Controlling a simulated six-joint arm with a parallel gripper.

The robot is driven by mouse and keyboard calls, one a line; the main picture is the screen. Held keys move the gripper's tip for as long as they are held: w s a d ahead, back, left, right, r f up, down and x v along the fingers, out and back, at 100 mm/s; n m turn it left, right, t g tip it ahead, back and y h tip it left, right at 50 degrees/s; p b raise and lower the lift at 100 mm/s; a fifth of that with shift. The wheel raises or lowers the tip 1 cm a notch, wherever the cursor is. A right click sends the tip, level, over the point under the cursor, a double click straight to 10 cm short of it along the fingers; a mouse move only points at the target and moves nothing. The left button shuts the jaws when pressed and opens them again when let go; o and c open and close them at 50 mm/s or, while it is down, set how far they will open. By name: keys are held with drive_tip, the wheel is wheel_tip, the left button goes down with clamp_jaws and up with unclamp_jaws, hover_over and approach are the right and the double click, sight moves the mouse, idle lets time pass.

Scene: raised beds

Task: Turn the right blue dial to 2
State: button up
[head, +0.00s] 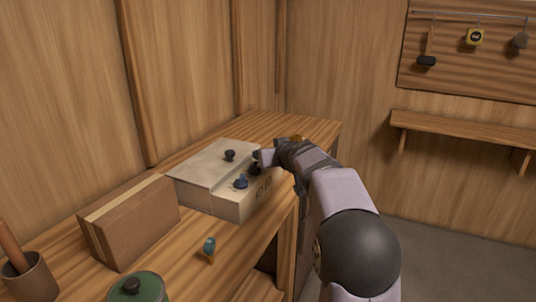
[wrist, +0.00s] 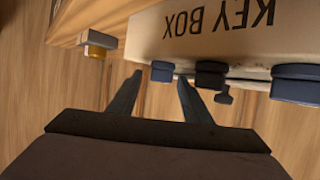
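A pale key box (head: 205,189) stands on the wooden bench, with "KEY BOX" lettering upside down in the wrist view (wrist: 165,35). A blue dial (head: 240,182) is at its left, with a black knob (head: 255,169) beside it. The right blue dial is hidden by my gripper (head: 264,157) in the head view; the wrist view shows the right blue dial (wrist: 162,70) at picture left. My gripper, also in the wrist view (wrist: 159,79), is open, with its fingertips on either side of that dial. Contact and the dial's setting cannot be told.
Another black knob (head: 230,155) is on the box top. A brown carton (head: 130,222), a green lidded pot (head: 142,290), a teal object (head: 209,247) and a brown cup (head: 30,280) stand to the left. A brass-coloured item (wrist: 98,46) is close beside the box.

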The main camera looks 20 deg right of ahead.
drive_tip(key=shift+f+n+y, duration=0.1)
drive_tip(key=shift+n+y, duration=0.2)
drive_tip(key=shift+y, duration=0.1)
drive_tip(key=n+y+p, duration=0.1)
drive_tip(key=y+p, duration=0.1)
drive_tip(key=p, duration=0.1)
drive_tip(key=shift+d+r+n, duration=0.2)
drive_tip(key=shift+d+n, duration=0.05)
drive_tip(key=shift+n, duration=0.15)
drive_tip(key=n+g+y+p, duration=0.1)
drive_tip(key=y+p, duration=0.1)
drive_tip(key=p, duration=0.2)
drive_tip(key=shift+r+n+p, duration=0.15)
drive_tip(key=shift+n+p, duration=0.15)
drive_tip(key=shift+n, duration=0.1)
drive_tip(key=shift+w+d+n+y+p, duration=0.1)
drive_tip(key=shift+n+y+p, duration=0.3)
drive_tip(key=shift+p, duration=0.7)
drive_tip(key=n+g+y+p, duration=0.1)
drive_tip(key=p, duration=0.4)
drive_tip(key=n+g+y+p, duration=0.1)
drive_tip(key=p, duration=0.4)
drive_tip(key=shift+w+d+n+y, duration=0.1)
drive_tip(key=shift+d+n+y, duration=0.1)
drive_tip(key=shift+n+y, duration=0.2)
drive_tip(key=n+g+y+p, duration=0.1)
drive_tip(key=p, duration=0.3)
drive_tip(key=shift+p, duration=0.4)
